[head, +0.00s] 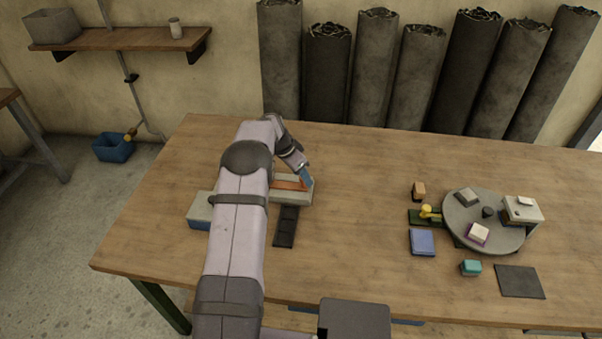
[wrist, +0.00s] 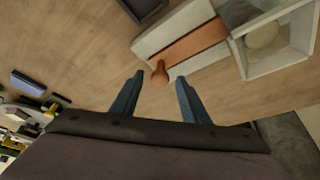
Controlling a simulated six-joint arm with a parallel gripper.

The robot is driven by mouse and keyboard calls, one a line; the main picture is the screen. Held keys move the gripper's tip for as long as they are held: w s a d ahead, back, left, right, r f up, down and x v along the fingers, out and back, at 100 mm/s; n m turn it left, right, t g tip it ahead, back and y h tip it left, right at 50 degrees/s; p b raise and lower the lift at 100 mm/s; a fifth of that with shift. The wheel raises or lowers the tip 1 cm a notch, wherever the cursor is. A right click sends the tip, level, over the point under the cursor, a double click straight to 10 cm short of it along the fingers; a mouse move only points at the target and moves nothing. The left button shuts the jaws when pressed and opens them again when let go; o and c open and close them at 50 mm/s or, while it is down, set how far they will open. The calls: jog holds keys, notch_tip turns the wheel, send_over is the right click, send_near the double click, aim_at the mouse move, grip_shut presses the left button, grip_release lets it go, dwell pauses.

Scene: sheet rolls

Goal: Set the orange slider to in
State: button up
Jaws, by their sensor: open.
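The orange slider (wrist: 195,45) is a flat strip lying along a pale grey block (wrist: 150,45), with a rounded knob (wrist: 160,73) at its near end in the wrist view. In the head view the orange slider (head: 288,184) shows partly on the pale block (head: 293,199), with my arm in front of the left part. My gripper (wrist: 158,75) is open, its two blue fingers on either side of the knob in the picture. Whether they touch it I cannot tell. In the head view my gripper (head: 307,177) is at the block's right end.
A dark flat strip (head: 286,227) lies in front of the block. The table (head: 355,210) between is clear.

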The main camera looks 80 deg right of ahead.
aim_at(290, 187)
grip_shut()
jog(key=w+b, duration=0.2)
jog(key=w, duration=0.1)
jog(key=shift+w+d+f, duration=0.1)
jog(key=shift+w+f, duration=0.05)
jog(key=shift+w, duration=0.3)
jog(key=shift+r, duration=0.2)
grip_release()
jog(key=b+v, duration=0.2)
jog(key=v, duration=0.5)
jog(key=shift+r, duration=0.15)
